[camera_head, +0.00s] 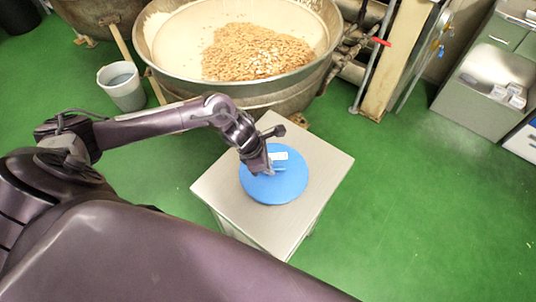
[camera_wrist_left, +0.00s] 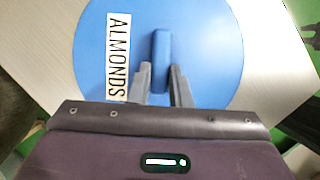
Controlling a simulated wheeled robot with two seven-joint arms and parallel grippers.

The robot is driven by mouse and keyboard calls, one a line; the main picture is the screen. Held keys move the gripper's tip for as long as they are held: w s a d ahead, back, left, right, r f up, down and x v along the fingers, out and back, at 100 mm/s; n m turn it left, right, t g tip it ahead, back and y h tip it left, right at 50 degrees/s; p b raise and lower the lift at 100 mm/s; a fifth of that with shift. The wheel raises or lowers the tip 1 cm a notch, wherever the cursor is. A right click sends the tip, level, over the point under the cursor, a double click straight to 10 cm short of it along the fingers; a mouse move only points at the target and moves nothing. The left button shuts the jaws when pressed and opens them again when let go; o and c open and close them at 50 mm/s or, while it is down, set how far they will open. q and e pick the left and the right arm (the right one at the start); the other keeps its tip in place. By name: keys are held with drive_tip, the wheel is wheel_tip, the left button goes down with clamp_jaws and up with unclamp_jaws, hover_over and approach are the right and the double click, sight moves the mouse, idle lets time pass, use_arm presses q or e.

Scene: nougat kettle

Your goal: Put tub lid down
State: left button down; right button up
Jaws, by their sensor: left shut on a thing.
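The tub lid (camera_head: 283,188) is a round blue disc over the top of a small pale stand (camera_head: 320,158). In the left wrist view the lid (camera_wrist_left: 205,40) shows a raised blue handle bar and a white label (camera_wrist_left: 118,55) reading ALMONDS. My left gripper (camera_head: 268,172) is over the lid, and in the left wrist view its fingers (camera_wrist_left: 160,80) are closed on the handle bar. The lid looks flat and level with the stand top; I cannot tell whether it touches it.
A large metal kettle (camera_head: 290,90) with pale mix and a heap of almonds (camera_head: 255,52) stands behind the stand. A grey bucket (camera_head: 122,88) is on the green floor at left. Metal cabinets (camera_head: 490,85) stand at right. The floor right of the stand is clear.

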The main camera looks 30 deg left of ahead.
use_arm(q)
drive_tip(key=c, duration=1.3)
unclamp_jaws()
drive_tip(key=shift+f, duration=0.1)
drive_tip(key=shift+c, duration=0.2)
drive_tip(key=b+v, duration=0.2)
drive_tip(key=v, duration=1)
drive_tip(key=shift+s, duration=0.1)
